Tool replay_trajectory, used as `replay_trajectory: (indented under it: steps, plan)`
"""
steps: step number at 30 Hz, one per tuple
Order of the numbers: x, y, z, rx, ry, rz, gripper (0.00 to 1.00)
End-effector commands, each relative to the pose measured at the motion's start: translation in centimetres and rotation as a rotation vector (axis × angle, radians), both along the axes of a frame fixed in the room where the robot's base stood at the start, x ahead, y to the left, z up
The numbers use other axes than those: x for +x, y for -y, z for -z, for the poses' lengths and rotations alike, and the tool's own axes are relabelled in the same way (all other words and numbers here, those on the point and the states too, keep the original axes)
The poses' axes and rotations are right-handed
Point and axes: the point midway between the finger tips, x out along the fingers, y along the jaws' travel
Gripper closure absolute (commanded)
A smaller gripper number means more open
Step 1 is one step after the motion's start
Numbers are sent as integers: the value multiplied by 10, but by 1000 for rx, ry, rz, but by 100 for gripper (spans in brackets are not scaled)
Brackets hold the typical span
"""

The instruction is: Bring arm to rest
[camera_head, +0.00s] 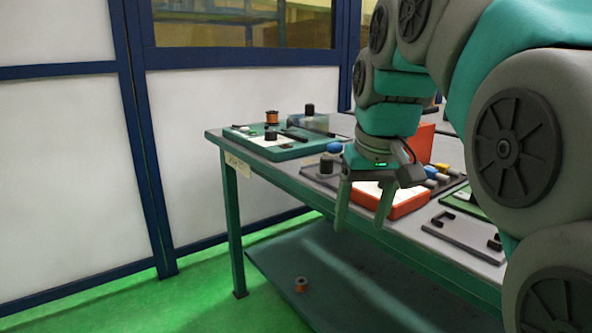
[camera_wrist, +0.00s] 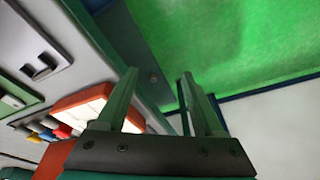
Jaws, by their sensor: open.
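My gripper (camera_head: 359,222) hangs at the front edge of the workbench (camera_head: 262,168) in the head view, fingers pointing down. Its two fingers are spread apart with nothing between them. In the wrist view my gripper (camera_wrist: 158,88) also shows open and empty, with the bench edge and green floor beyond the fingertips. My teal and grey arm fills the right side of the head view and hides part of the bench.
A red tray (camera_head: 408,207) lies behind my gripper. A green board (camera_head: 285,151) with a copper spool (camera_head: 271,117) and black cylinders is at the bench's far left. Another spool (camera_head: 301,284) sits on the lower shelf (camera_head: 345,292). Floor left of the bench is clear.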

Motion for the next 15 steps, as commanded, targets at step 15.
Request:
replay_trajectory:
  steps: [15]
  plan:
    - [-131, 35, 161, -26, -240, 99, 31]
